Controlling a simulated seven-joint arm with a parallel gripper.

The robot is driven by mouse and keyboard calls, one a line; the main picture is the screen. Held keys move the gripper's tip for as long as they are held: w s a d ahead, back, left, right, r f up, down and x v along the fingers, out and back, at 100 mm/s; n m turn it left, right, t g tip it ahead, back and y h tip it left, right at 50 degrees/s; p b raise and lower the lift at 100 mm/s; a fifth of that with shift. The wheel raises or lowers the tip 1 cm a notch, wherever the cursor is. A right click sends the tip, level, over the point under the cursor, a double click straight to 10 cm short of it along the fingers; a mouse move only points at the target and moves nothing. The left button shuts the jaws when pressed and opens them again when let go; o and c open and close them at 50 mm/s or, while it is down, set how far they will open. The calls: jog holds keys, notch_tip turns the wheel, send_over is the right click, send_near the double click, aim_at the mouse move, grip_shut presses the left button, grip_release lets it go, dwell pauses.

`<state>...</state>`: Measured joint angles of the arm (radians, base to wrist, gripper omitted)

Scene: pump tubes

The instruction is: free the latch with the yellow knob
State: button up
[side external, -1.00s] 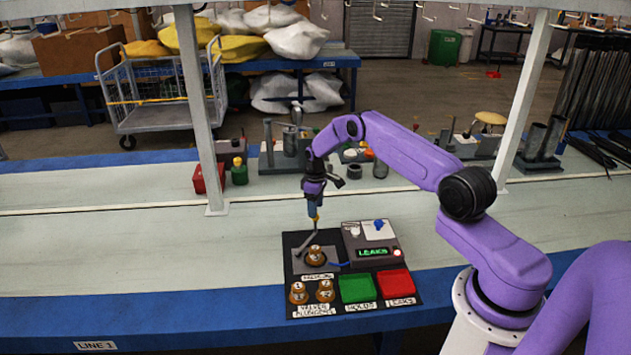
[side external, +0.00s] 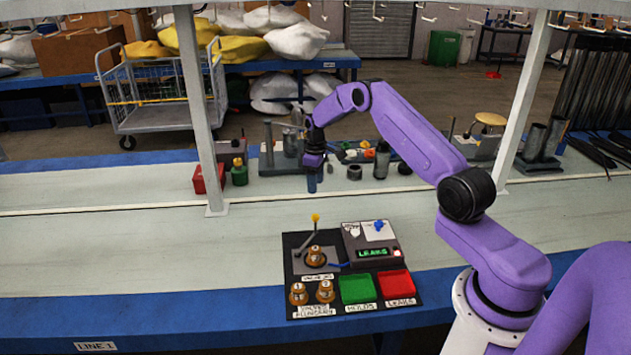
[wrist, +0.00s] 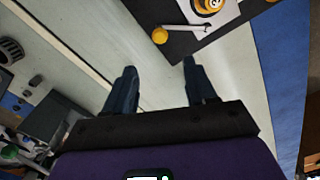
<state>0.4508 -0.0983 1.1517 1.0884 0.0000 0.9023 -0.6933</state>
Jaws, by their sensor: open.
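The yellow knob (side external: 315,217) tops a thin grey lever, the latch (side external: 306,239), which stands tilted up and to the right on the black board in the side view. The knob (wrist: 160,36) and latch also show at the top of the wrist view. A brown plunger marked 3 (side external: 315,256) sits at the latch's foot on a grey plate. My gripper (side external: 312,186) hangs above the bench behind the board, apart from the knob. In the wrist view my gripper (wrist: 160,82) has its two dark fingers spread with nothing between them.
Fixtures and bottles (side external: 381,160) stand farther back. The bench between is clear.

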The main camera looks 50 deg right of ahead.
jog(key=shift+s, duration=0.2)
grip_shut()
jog(key=s+m+t, duration=0.2)
jog(key=s+m, duration=0.2)
jog(key=s, duration=0.4)
send_near(317, 216)
jog(key=s+f, duration=0.4)
jog(key=f, duration=0.2)
jog(key=w, duration=0.1)
jog(key=w+f, duration=0.1)
jog(key=w, duration=0.1)
jog(key=shift+w, duration=0.25)
jog(key=shift+w+d+n, duration=0.1)
jog(key=shift+w+n, duration=0.7)
jog(key=shift+w, duration=0.05)
